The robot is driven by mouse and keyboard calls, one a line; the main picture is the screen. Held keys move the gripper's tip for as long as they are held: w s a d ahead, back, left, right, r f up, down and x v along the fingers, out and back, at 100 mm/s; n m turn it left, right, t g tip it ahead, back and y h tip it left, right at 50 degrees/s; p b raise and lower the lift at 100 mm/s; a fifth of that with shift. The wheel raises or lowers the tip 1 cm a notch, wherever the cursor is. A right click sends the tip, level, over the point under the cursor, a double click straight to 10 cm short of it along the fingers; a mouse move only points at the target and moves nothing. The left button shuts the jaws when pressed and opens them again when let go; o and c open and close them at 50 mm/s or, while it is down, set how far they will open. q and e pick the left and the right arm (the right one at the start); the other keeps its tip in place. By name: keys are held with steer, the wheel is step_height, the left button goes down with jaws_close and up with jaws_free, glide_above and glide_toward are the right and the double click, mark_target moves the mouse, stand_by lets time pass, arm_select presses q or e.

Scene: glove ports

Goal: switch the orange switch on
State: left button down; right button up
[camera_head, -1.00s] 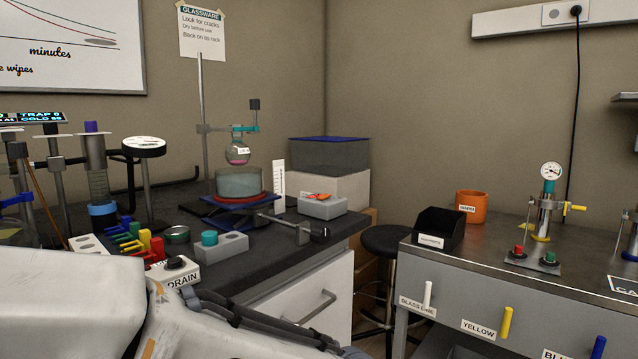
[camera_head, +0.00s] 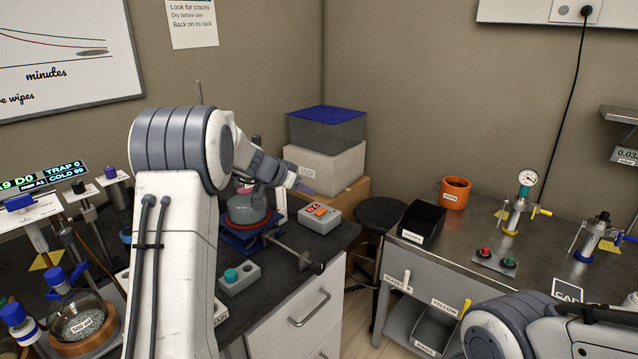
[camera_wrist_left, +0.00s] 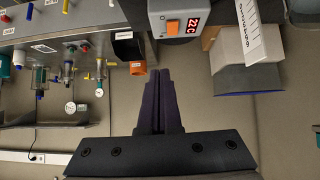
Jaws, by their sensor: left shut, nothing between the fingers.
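The orange switch (camera_head: 319,210) sits on top of a small grey box (camera_head: 322,223) with a red display, near the right end of the dark bench. In the left wrist view the orange switch (camera_wrist_left: 173,27) shows at the top, beside the lit red digits. My left gripper (camera_head: 308,189) is shut and empty. It is in the air above and behind the box, apart from the switch. In the left wrist view the closed dark fingers (camera_wrist_left: 158,75) point up the picture, with the box just beyond their tips. My right arm shows at lower right; its gripper is out of view.
A flask in a bath on a blue jack (camera_head: 246,205) stands left of the box, partly behind my left arm. White and clear boxes (camera_head: 327,165) stand behind it. A grey block with a teal knob (camera_head: 231,275) is in front. A stool and second bench are right.

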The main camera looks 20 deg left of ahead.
arm_select(q)
steer(key=shift+w+a+r, duration=0.2)
steer(key=shift+a, duration=0.4)
steer(key=shift+w+a+r, duration=0.15)
steer(key=shift+a+r, duration=0.05)
steer(key=shift+a, duration=0.4)
arm_select(e)
steer(key=shift+r, duration=0.4)
arm_select(q)
steer(key=p, duration=0.4)
glide_above(319, 212)
steer(key=f, duration=0.6)
steer(key=shift+s, duration=0.3)
step_height(319, 212, down, 3)
steer(key=shift+w+r+p, duration=0.1)
steer(key=shift+r+p, duration=0.05)
steer(key=shift+p, duration=0.2)
steer(key=shift+w+f, duration=0.1)
steer(key=shift+f, duration=0.65)
arm_select(e)
steer(key=shift+r, duration=2.4)
